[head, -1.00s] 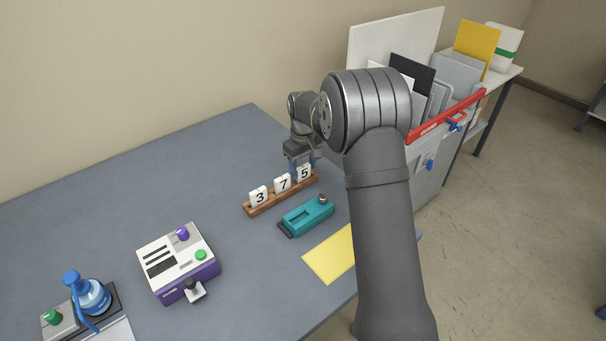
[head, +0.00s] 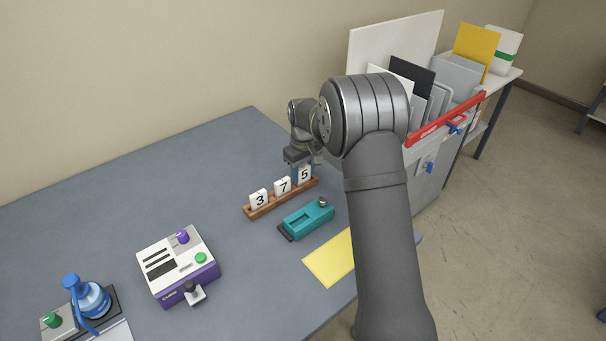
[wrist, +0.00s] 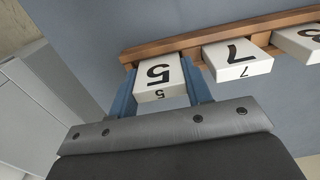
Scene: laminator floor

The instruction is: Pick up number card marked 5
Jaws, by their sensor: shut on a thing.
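The white number card marked 5 (head: 304,175) stands at the right end of a wooden rack (head: 268,208). My gripper (head: 302,169) is over that end of the rack, shut on the card. In the wrist view the card marked 5 (wrist: 159,78) sits between the two blue fingers (wrist: 160,86), which touch or nearly touch its sides. Its far end is at the wooden rack (wrist: 190,40); I cannot tell whether it is clear of its slot. The card marked 7 (head: 282,186) and the card marked 3 (head: 259,198) stand in the rack to its left.
A grey cabinet with a red bar (head: 445,117) is at right. The table behind the rack is clear.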

